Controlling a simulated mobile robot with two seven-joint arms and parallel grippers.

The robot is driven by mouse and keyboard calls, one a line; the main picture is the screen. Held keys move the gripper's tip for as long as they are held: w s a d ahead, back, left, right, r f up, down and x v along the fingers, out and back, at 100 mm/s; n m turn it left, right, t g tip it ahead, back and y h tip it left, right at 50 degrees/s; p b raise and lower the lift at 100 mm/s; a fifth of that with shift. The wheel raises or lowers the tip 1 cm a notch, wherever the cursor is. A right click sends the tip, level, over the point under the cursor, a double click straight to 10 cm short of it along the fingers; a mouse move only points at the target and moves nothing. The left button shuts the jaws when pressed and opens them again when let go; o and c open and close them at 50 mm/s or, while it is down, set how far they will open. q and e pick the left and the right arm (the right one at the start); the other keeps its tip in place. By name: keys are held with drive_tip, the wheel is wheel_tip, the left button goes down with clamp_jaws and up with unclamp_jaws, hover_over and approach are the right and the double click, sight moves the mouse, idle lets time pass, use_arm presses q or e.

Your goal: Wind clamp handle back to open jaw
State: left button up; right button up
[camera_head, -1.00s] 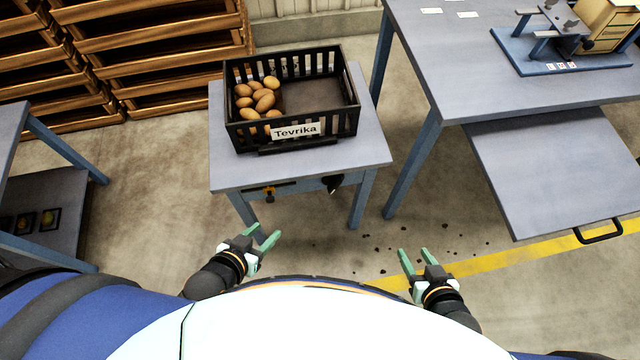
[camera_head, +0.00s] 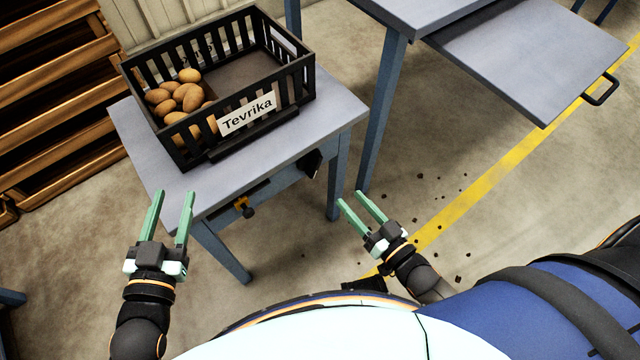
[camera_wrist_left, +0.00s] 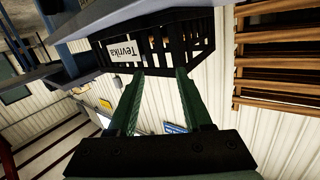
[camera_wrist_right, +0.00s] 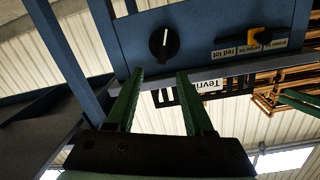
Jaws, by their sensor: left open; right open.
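I cannot make out a clamp, its handle or its jaw in any view now. My left gripper (camera_head: 172,194) is open and empty, near the front left of a small grey table (camera_head: 290,150). In the left wrist view its fingers (camera_wrist_left: 160,75) point toward the crate. My right gripper (camera_head: 352,197) is open and empty, in front of the table's right side. In the right wrist view its fingers (camera_wrist_right: 160,74) are below the table's blue front, which carries a black knob (camera_wrist_right: 164,43) and a yellow-and-black lever (camera_wrist_right: 265,38) beside labels.
A black crate (camera_head: 180,152) labelled "Tevrika" stands on the small table, with several potatoes (camera_head: 185,98) at its left. A larger grey table (camera_head: 410,15) with a pull-out shelf (camera_head: 540,55) is at upper right. Wooden racks (camera_head: 60,100) stand at left. Dark bits lie on open floor.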

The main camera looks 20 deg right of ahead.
drive_tip(key=f+b, duration=0.1)
drive_tip(key=f, duration=0.1)
drive_tip(key=b, duration=0.1)
approach(317, 169)
drive_tip(key=w, duration=0.3)
drive_tip(key=shift+t+y, duration=0.3)
drive_tip(key=shift+y, duration=0.1)
drive_tip(key=x, duration=0.2)
drive_tip(key=b+x, duration=0.1)
drive_tip(key=x, duration=0.1)
drive_tip(key=f+x, duration=0.1)
drive_tip(key=x, duration=0.1)
drive_tip(key=shift+s+a, duration=0.15)
drive_tip(key=shift+a, duration=0.15)
use_arm(q)
wheel_tip(317, 169, up, 15)
drive_tip(key=s+m+t+h, duration=0.2)
drive_tip(key=m+t+h, duration=0.2)
drive_tip(key=t+h, duration=0.1)
drive_tip(key=shift+s+d+f+m+t+h, duration=0.2)
drive_tip(key=shift+s+d+m+t+h, duration=0.15)
drive_tip(key=shift+d+t, duration=0.1)
use_arm(e)
drive_tip(key=shift+w+a, duration=0.15)
drive_tip(key=shift+w, duration=0.2)
clamp_jaws()
